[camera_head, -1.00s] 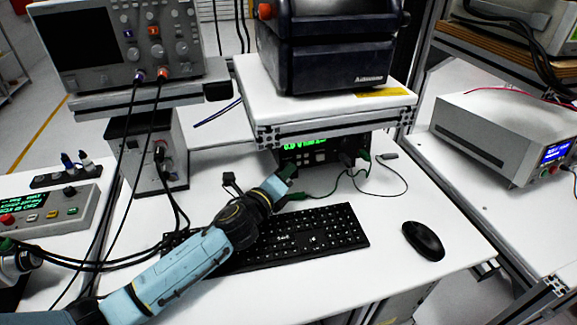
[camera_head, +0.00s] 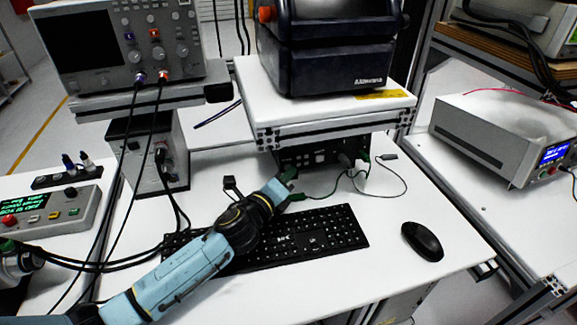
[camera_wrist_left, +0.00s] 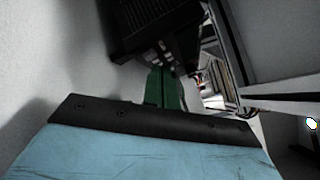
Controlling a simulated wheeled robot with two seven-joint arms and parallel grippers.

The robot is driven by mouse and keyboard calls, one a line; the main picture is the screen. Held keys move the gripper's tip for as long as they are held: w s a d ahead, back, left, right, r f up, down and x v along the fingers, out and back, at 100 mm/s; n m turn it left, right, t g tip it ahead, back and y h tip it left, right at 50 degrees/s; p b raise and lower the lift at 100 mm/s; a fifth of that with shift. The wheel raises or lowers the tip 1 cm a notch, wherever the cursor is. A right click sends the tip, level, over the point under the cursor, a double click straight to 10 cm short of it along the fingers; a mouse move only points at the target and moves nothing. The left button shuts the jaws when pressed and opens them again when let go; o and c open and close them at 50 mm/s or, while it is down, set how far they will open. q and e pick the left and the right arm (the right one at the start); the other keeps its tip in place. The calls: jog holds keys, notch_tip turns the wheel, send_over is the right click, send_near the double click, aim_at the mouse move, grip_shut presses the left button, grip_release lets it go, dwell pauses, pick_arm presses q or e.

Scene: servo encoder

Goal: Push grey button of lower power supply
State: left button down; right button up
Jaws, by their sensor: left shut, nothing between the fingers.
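The lower power supply (camera_head: 305,157) is a black box on the desk under the white shelf. Its front carries small pale grey buttons (camera_head: 320,157), and its display looks dark. My left gripper (camera_head: 289,173), with green fingers, is shut and empty just in front of the lower left of that front. In the left wrist view the shut green fingers (camera_wrist_left: 163,75) point at the dark power supply (camera_wrist_left: 150,25) and overlap its row of pale buttons. I cannot tell whether the fingertips touch a button. My right gripper is not in view.
The white shelf (camera_head: 340,120) overhangs the power supply and bears a dark blue device (camera_head: 335,45). Cables (camera_head: 370,185) with green clips run from the front to the right. A keyboard (camera_head: 310,238) lies under my left arm, with a mouse (camera_head: 422,241) to its right.

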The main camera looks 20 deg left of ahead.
pick_arm(q)
jog(key=shift+s+d+r+p, duration=0.15)
jog(key=shift+s+d+p, duration=0.15)
jog(key=shift+s+d, duration=0.4)
jog(key=shift+s+d+r+p, duration=0.25)
jog(key=shift+s+d, duration=0.2)
jog(key=shift+s, duration=0.5)
jog(key=shift+s+d+r+p, duration=0.1)
jog(key=shift+s+d+p, duration=0.25)
jog(key=shift+s+d, duration=0.35)
jog(key=shift+s+a, duration=0.1)
jog(key=shift+a, duration=0.05)
